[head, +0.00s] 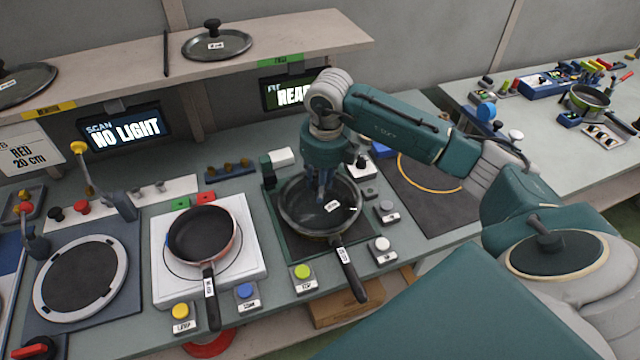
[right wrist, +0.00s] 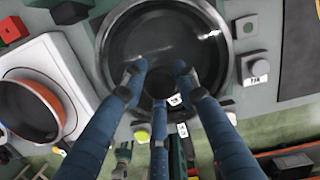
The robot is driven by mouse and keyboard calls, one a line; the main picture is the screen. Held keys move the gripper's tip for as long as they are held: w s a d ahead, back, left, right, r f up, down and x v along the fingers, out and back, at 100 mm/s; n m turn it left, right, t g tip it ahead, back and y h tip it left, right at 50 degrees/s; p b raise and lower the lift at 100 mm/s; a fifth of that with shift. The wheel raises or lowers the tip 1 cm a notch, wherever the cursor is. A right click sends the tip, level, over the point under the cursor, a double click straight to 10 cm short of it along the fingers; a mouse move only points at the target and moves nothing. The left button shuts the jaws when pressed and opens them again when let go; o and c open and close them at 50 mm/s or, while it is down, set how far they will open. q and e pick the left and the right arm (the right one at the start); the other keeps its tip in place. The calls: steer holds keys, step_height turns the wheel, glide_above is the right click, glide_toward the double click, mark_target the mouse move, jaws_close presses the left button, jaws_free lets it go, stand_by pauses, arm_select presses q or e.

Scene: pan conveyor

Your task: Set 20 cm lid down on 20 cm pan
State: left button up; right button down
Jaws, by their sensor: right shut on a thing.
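My right gripper (head: 322,198) is shut on the knob (right wrist: 160,84) of a glass lid (head: 345,214). The lid is level and over the dark pan on the green-edged plate, whose black handle (head: 349,273) points toward the front. In the right wrist view the lid (right wrist: 200,45) fills the top middle, with my fingers around its knob. Its rim looks roughly centred on the pan. I cannot tell whether the lid touches the pan's rim or hangs just above it. My left gripper is not in view.
A red-sided pan (head: 203,235) sits on the white plate (head: 165,215) to the left. Other lids lie on the shelf (head: 120,80). Buttons and small blocks (head: 382,244) stand close right of the covered pan. A dark mat (head: 430,200) farther right is clear.

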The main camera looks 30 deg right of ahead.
steer(key=shift+f+b, duration=0.5)
steer(key=shift+b, duration=0.3)
stand_by(1.5)
stand_by(0.4)
steer(key=c, duration=1.3)
jaws_free()
steer(key=shift+o, duration=0.2)
